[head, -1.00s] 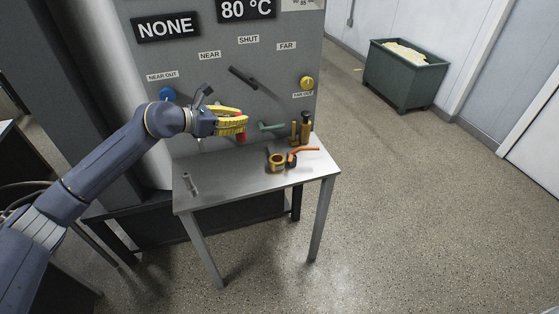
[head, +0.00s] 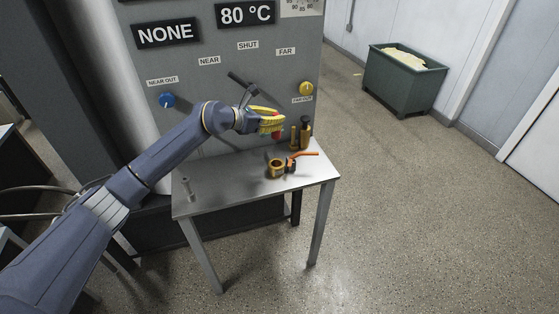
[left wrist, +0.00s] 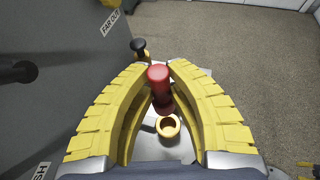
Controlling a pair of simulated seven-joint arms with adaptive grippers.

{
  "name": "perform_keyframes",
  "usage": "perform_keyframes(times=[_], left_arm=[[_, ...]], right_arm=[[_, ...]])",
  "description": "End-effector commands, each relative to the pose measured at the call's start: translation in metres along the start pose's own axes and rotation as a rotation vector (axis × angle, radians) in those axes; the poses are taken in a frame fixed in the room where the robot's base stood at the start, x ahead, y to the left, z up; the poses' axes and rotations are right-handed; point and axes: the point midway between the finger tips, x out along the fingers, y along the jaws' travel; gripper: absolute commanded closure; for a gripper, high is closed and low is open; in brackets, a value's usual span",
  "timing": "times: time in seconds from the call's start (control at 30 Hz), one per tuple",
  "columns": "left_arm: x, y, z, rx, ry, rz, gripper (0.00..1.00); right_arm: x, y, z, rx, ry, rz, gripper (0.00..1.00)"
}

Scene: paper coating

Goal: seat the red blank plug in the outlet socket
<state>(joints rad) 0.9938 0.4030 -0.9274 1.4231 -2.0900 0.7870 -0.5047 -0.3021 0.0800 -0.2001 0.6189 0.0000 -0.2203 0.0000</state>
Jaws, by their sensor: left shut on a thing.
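My left gripper (head: 275,126) is shut on the red blank plug (head: 277,134), above the back right part of the metal table (head: 225,178). In the left wrist view the plug (left wrist: 158,76) sits between the yellow fingertips, its rounded red head toward the camera. An open brass ring-shaped mouth (left wrist: 168,126) shows below the plug in that view. I cannot tell for certain whether it is the outlet socket. In the head view a brass ring-shaped fitting (head: 275,169) is on the table. My right gripper is not in view.
A black-capped brown bottle (head: 305,133) and a brass cylinder (head: 294,139) stand close right of my left gripper. An orange-handled item (head: 303,154) lies by the brass fitting. The grey panel (head: 215,85) rises behind. The table's left half is mostly clear, with a small metal cylinder (head: 187,188).

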Motion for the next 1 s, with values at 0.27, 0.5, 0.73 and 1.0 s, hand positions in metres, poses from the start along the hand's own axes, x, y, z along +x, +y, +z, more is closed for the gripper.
perform_keyframes(times=[0.27,0.5,0.73,1.0], left_arm=[[0.025,0.0,-0.059,-0.004,0.001,0.0,1.0],[0.04,-0.001,-0.096,-0.001,0.0,0.0,1.0],[0.045,-0.001,-0.108,0.0,-0.001,-0.001,1.0],[0.056,-0.001,-0.134,-0.003,0.0,0.0,1.0]], right_arm=[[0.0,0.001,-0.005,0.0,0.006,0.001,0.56],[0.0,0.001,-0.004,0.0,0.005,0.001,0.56],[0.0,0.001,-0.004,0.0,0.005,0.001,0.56],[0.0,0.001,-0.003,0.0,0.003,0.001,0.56]])
